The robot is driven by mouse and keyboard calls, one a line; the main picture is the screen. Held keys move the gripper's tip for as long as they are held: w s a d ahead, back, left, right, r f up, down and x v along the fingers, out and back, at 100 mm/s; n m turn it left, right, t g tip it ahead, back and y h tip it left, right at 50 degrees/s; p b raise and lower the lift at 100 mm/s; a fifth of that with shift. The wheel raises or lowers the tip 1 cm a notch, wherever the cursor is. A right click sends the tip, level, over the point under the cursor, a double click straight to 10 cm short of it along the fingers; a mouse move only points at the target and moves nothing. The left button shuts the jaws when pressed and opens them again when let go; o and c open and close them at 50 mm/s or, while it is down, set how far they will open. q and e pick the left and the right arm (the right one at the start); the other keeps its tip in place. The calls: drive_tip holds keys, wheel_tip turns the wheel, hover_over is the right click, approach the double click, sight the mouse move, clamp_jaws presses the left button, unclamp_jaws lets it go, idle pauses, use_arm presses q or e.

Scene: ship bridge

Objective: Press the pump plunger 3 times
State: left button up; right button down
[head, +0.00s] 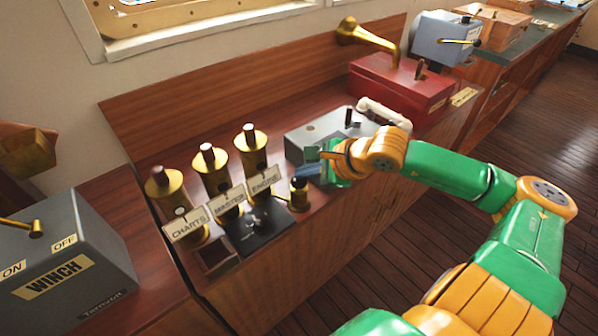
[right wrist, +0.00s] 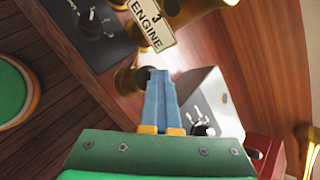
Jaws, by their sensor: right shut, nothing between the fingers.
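A short brass cylinder with a black knob on top, which looks like the pump plunger (head: 299,196), stands upright at the counter's front edge, right of the ENGINE sign. My right gripper (head: 306,172) is shut and empty, its blue fingers just behind and right of the black knob. In the right wrist view the shut fingers (right wrist: 160,73) are beside a dark-and-brass piece (right wrist: 128,82), probably the same plunger, partly hidden by them. I cannot tell whether they touch. My left gripper is not in view.
Three brass cylinders with tags, CHARTS (head: 188,224), MASTER (head: 229,201) and ENGINE (head: 264,181), stand to the left. A black switch plate (head: 256,232) lies before them. A grey panel (head: 312,129) and a red box with a horn (head: 396,88) are beyond my gripper.

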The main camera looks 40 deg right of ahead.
sight(304, 181)
drive_tip(key=shift+f, duration=0.2)
drive_tip(key=shift+r, duration=0.1)
drive_tip(key=shift+w+r+p, duration=0.1)
drive_tip(key=shift+r+p, duration=0.8)
drive_tip(key=shift+r, duration=1)
drive_tip(key=shift+r, duration=0.1)
wheel_tip(304, 181, up, 5)
drive_tip(key=p, duration=0.2)
drive_tip(key=shift+p, duration=0.4)
